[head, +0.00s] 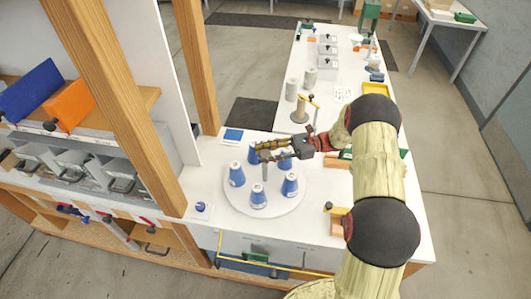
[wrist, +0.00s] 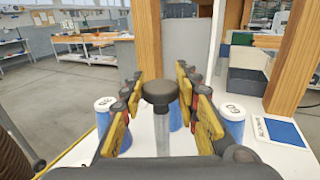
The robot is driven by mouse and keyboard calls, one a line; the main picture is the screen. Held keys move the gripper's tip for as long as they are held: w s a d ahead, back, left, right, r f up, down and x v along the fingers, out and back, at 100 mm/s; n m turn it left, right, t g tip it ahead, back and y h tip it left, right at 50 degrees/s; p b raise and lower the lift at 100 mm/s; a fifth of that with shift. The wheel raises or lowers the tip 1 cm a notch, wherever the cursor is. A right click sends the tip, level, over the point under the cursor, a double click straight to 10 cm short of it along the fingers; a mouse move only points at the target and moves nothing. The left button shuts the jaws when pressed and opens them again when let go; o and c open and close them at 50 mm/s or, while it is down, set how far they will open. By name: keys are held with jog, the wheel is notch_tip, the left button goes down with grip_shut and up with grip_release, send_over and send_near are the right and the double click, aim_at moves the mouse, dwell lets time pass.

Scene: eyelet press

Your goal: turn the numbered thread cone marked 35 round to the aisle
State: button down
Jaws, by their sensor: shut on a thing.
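A round white turntable (head: 233,197) on the white table carries several blue thread cones with white tops and labels. One cone (head: 237,175) stands at its left, one (head: 258,198) at the front and one (head: 289,185) at the right; others are partly hidden behind my gripper (head: 262,150). The head view's labels are too small to read, so I cannot tell which is marked 35. In the wrist view my gripper (wrist: 158,90) is shut on a dark round knob (wrist: 160,93) atop a grey central post (wrist: 162,132). A cone at right (wrist: 232,118) has a top number resembling 60.
A blue square pad (head: 233,135) lies behind the turntable. A wooden post (head: 197,70) and shelving with grey bins (head: 75,160) stand at left. Grey cylinders (head: 291,89) stand farther back. A yellow-topped wooden block (head: 337,222) is at the right.

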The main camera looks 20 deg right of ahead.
jog(key=shift+n+g, duration=0.7)
jog(key=shift+g, duration=0.4)
jog(key=c, duration=1.3)
grip_release()
jog(key=shift+d, duration=0.1)
jog(key=d, duration=1.1)
jog(key=shift+w+d, duration=0.4)
